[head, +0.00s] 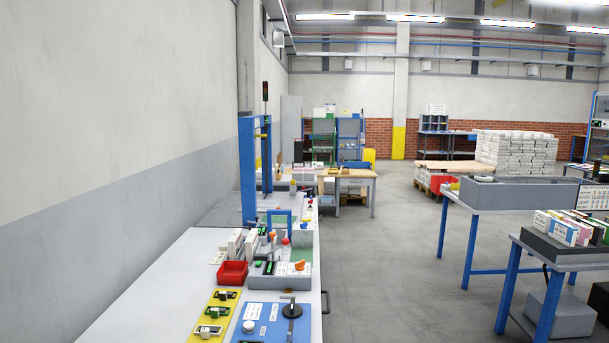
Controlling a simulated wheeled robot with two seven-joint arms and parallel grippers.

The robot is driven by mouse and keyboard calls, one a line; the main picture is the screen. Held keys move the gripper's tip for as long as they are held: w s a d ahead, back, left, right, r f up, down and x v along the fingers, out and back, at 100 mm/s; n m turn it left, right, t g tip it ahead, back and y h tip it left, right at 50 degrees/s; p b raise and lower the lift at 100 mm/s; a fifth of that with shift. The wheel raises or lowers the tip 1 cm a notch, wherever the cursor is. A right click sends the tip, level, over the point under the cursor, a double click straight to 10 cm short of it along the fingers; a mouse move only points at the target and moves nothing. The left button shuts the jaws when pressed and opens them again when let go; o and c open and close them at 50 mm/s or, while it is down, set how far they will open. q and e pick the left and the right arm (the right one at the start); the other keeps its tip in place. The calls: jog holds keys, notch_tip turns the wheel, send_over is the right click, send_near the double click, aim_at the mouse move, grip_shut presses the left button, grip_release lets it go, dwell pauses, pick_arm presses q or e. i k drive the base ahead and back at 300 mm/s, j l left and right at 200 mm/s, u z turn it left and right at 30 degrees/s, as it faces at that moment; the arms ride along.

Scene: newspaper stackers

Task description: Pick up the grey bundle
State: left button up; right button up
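I cannot tell for certain which thing is the grey bundle. Light grey-white bundles (515,152) are stacked in a large block on the floor far back at the right. Small pale upright blocks (237,243) stand on the long white bench at the left. A plain grey block (560,313) sits low under that table. Neither of my grippers is in view.
The long white bench (160,290) runs along the left wall, with a red bin (232,273), a yellow board (215,317) and a blue panel (270,322). A blue frame (247,170) rises from it. The grey floor (385,260) between bench and right-hand tables is clear.

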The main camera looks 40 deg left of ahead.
aim_at(298, 176)
jog(key=i+l+z, duration=0.15)
jog(key=i, duration=0.15)
jog(key=i+l, duration=0.15)
jog(key=i, duration=0.3)
jog(key=i+l, duration=0.15)
jog(key=i, duration=0.3)
jog(key=i+l, duration=0.1)
jog(key=i, duration=0.35)
jog(key=i+j+u, duration=0.2)
jog(key=i+u, duration=0.2)
jog(key=i, duration=0.2)
jog(key=i+u, duration=0.4)
jog(key=i, duration=0.2)
jog(key=i+l+u, duration=0.2)
jog(key=i+u, duration=0.2)
jog(key=i, duration=2.1)
